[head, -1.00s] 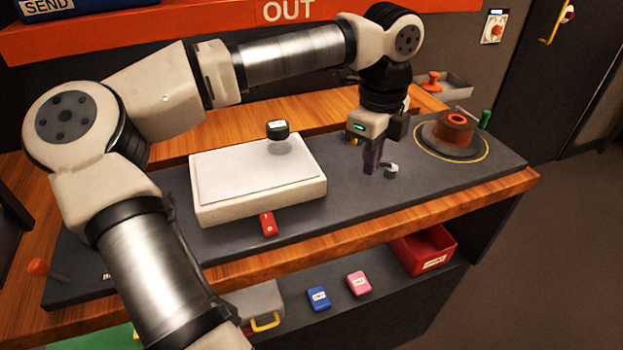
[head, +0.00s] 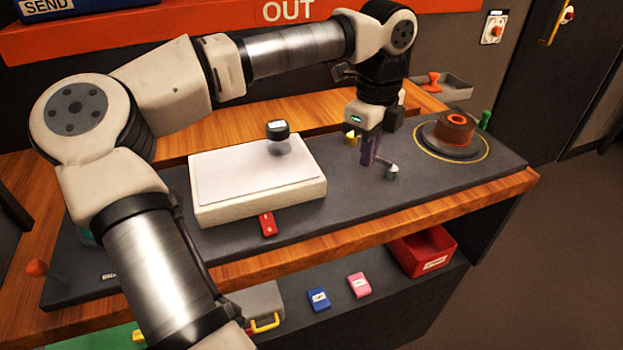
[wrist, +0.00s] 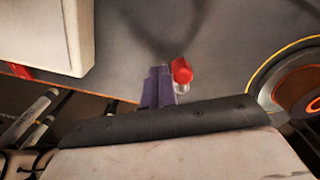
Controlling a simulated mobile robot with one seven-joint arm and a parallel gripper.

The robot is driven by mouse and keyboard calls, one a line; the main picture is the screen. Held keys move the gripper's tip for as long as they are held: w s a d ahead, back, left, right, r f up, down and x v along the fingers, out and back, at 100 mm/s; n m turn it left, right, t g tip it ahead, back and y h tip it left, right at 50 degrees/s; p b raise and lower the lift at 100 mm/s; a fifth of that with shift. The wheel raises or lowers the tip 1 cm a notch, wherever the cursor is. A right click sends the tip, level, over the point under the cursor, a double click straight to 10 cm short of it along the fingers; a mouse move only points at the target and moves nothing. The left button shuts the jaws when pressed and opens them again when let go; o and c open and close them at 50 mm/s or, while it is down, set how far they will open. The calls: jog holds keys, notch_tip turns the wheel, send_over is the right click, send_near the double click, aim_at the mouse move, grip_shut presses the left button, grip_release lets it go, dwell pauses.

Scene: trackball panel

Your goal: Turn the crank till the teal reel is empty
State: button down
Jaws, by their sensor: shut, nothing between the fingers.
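My gripper (head: 367,159) is shut and empty, its dark purple fingers pointing down over the dark panel (head: 340,190). In the wrist view, a red-topped piece (wrist: 182,71) stands just right of the shut fingers (wrist: 158,86). A copper-brown reel (head: 455,132) with an orange hub sits in a yellow ring at the panel's right end. A sliver of teal (head: 86,238) shows at the left, mostly hidden behind my arm, so its fill cannot be seen.
A white raised box (head: 255,185) with a black knob (head: 278,130) stands mid-panel, left of my gripper. A red tag (head: 267,224) lies before it. An orange-knobbed lever (head: 37,267) is at the far left, a green knob (head: 485,118) at the right. A red bin (head: 423,250) sits below.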

jog(key=shift+w, duration=0.15)
jog(key=shift+w+d, duration=0.1)
jog(key=shift+w, duration=0.15)
jog(key=shift+w, duration=0.1)
jog(key=shift+w+d, duration=0.15)
jog(key=shift+w, duration=0.2)
jog(key=shift+w+d, duration=0.15)
jog(key=shift+w, duration=0.05)
jog(key=shift+r+p, duration=3.1)
jog(key=shift+r, duration=1.45)
